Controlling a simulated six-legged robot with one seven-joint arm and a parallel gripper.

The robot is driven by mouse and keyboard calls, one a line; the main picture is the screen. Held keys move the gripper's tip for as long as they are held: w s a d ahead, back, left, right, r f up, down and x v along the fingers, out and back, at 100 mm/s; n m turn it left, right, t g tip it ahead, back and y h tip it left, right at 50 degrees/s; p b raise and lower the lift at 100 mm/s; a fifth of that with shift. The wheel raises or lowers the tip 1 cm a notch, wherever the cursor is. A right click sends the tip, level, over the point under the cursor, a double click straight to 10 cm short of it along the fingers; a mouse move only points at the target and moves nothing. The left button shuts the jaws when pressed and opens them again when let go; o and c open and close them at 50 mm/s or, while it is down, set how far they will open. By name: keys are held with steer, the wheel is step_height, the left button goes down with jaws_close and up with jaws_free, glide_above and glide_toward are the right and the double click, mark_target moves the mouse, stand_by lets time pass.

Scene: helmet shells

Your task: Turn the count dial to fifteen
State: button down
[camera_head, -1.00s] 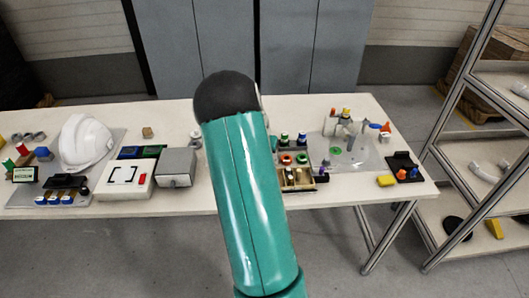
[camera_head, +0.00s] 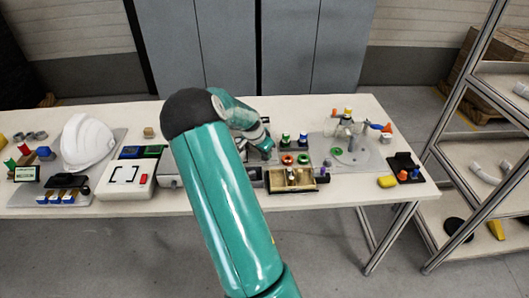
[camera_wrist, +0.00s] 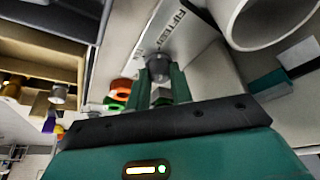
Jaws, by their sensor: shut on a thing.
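The count dial (camera_wrist: 158,64) is a small grey round knob in the wrist view, on a pale panel (camera_wrist: 187,25) with dark lettering that seems to read "FIFTEEN". My gripper (camera_wrist: 162,82) has its two green fingers shut on either side of the knob. I cannot tell exactly where the dial points. In the head view my gripper (camera_head: 265,148) is low over the middle of the table, left of the red and green rings. The dial is hidden there.
Red and green rings (camera_wrist: 120,88) and bottles are close by. A white cylinder (camera_wrist: 268,22) is near in the wrist view. A white helmet (camera_head: 87,143) stands at left; a shelf rack (camera_head: 478,150) is at right.

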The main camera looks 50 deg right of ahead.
steer(key=shift+f, duration=0.1)
steer(key=c, duration=1.5)
jaws_free()
steer(key=v, duration=1.4)
steer(key=shift+s+d, duration=0.1)
